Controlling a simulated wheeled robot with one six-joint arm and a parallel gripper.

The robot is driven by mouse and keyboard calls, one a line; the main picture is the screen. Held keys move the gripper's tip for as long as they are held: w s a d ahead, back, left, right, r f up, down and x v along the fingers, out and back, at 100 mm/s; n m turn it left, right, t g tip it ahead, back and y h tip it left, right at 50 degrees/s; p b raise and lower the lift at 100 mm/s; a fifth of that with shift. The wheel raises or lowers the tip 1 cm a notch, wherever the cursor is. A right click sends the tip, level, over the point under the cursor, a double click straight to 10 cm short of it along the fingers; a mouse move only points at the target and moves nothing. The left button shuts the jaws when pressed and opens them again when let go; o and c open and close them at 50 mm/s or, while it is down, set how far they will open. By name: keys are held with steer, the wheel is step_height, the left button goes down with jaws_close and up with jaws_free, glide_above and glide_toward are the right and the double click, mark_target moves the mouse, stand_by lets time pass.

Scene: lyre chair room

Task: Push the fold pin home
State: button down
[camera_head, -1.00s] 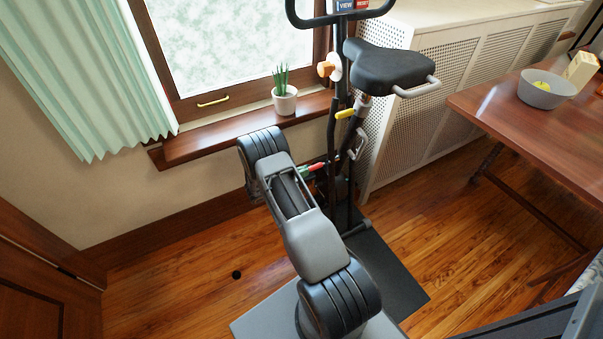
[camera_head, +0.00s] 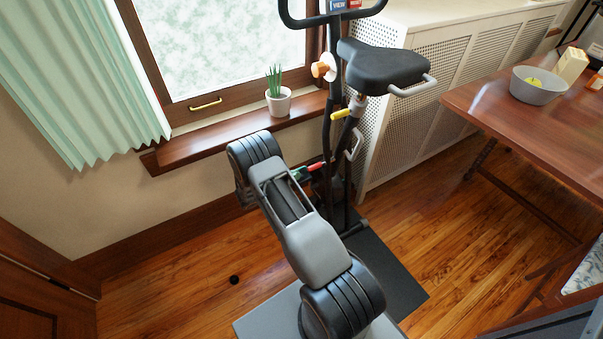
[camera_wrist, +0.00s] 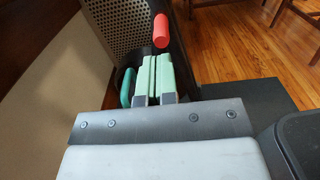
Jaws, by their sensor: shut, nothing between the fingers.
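The folding exercise bike stands by the window, with its black seat (camera_head: 383,66) on top and a dark frame below. A red cylindrical grip (camera_head: 315,166) shows low on the bike and appears in the wrist view (camera_wrist: 160,31). I cannot tell for sure whether it is the fold pin. My gripper (camera_wrist: 153,72) has pale green fingers pressed together, empty, pointing toward the red grip. The grip lies just beyond the fingertips; contact is unclear. In the head view my gripper (camera_head: 299,173) is partly hidden behind my arm.
A yellow lever (camera_head: 340,113) and an orange knob (camera_head: 320,69) sit higher on the bike. A teal loop (camera_wrist: 127,87) is left of my fingers. A potted plant (camera_head: 278,100) stands on the sill. A table (camera_head: 500,115) is at right, with open wooden floor between.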

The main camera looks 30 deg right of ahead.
steer(key=a+p, duration=0.1)
steer(key=a, duration=0.9)
steer(key=shift+w+a, duration=0.25)
steer(key=shift+w, duration=0.1)
steer(key=s+f+m+g+y, duration=0.2)
steer(key=s+f+y, duration=0.1)
steer(key=s+f, duration=0.15)
steer(key=s+a+r+m+g+y+p, duration=0.25)
steer(key=s+r+m+y+p, duration=0.25)
steer(key=r, duration=0.5)
steer(key=s+a+r+m+t+y+p, duration=0.2)
steer(key=r+p, duration=0.5)
steer(key=r, duration=0.8)
steer(key=s+a+r+m+t+y+p, duration=0.1)
steer(key=s+r+m+t+y+p, duration=0.3)
steer(key=r, duration=1.1)
steer(key=s+a+r+m+t+y+p, duration=0.2)
steer(key=r+p, duration=0.8)
steer(key=r, duration=0.5)
steer(key=s+m+t+y, duration=0.1)
steer(key=s+m+y, duration=0.1)
steer(key=shift+s+a+r, duration=0.15)
steer(key=shift+s+a, duration=0.15)
steer(key=shift+s, duration=0.05)
